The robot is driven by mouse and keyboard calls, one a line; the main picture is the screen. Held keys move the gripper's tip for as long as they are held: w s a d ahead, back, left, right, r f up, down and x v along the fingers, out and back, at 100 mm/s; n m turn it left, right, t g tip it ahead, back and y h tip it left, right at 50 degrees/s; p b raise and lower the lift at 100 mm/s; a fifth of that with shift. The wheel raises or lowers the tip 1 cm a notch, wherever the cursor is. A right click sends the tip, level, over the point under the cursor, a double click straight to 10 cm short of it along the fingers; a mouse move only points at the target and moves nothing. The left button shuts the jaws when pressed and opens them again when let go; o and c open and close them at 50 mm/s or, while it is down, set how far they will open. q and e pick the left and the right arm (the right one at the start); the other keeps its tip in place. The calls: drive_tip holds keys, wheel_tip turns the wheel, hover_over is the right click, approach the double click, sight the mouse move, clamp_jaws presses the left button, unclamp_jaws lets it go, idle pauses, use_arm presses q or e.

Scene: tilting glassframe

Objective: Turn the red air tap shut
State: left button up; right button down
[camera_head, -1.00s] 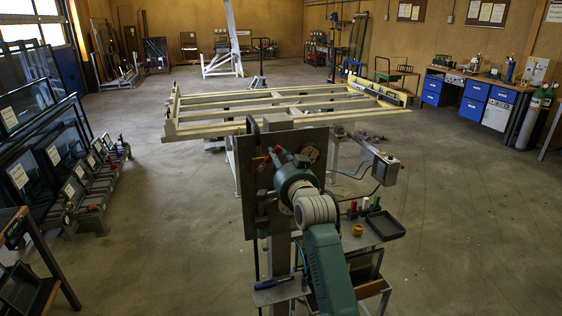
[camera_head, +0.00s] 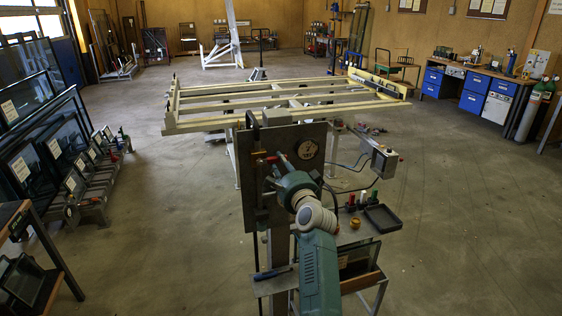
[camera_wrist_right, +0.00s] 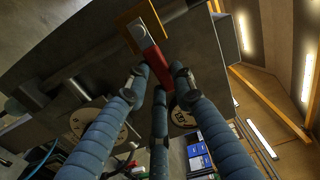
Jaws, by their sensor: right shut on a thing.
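The red air tap (camera_head: 268,159) shows as a small red handle on the upright grey panel (camera_head: 252,195) in the head view. In the right wrist view its red lever (camera_wrist_right: 154,58) runs down from a pale metal end near an orange-yellow part. My right gripper (camera_wrist_right: 158,82) has its blue ribbed fingers closed around the lower part of the red lever. In the head view my right gripper (camera_head: 272,172) is at the panel, largely hidden behind my green and grey wrist. My left gripper is not in view.
A round gauge (camera_head: 307,149) sits at the panel's upper right. The slatted tilting frame (camera_head: 225,106) stands behind it. A grey control box (camera_head: 384,162) and a small tray (camera_head: 382,217) are to the right. Glass panes (camera_head: 48,150) stand at left; open floor lies on both sides.

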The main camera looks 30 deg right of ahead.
drive_tip(key=shift+f+m, duration=0.25)
drive_tip(key=shift+m, duration=0.05)
drive_tip(key=c, duration=1.4)
unclamp_jaws()
drive_tip(key=shift+c, duration=0.2)
drive_tip(key=shift+r, duration=0.1)
wheel_tip(320, 180, up, 10)
drive_tip(key=shift+f, duration=0.1)
drive_tip(key=shift+s, duration=0.1)
